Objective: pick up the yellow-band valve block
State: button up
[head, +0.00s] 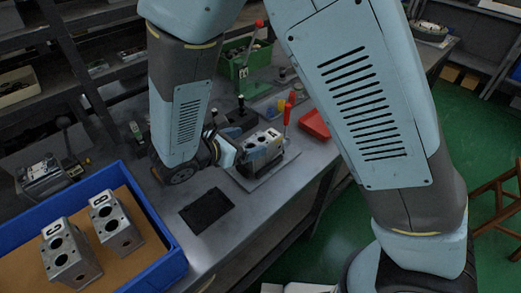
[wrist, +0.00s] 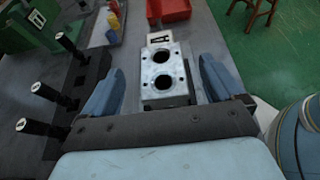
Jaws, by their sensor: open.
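A light metal valve block (wrist: 163,75) with two dark bores and a tag reading "A" lies between the fingers of my gripper (wrist: 160,68) in the wrist view. The fingers are open, one on each side, with a gap to the block. In the head view this block (head: 262,146) sits on a grey plate on the bench, my gripper (head: 238,153) at its left side. Two more valve blocks, a left one (head: 70,255) and a right one (head: 115,222), stand in the blue tray (head: 172,262) at lower left. I cannot make out a yellow band on any block.
Black-handled levers (wrist: 65,92) stand left of my gripper. A dark flat pad (head: 207,210) lies in front on the otherwise clear bench.

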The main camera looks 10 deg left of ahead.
aim_at(264, 139)
jog(key=shift+f+x, duration=0.15)
jog(key=shift+x, duration=1.2)
jog(key=shift+f+x, duration=0.15)
jog(key=shift+x, duration=1.2)
jog(key=shift+s+a, duration=0.1)
jog(key=shift+c, duration=0.4)
grip_shut()
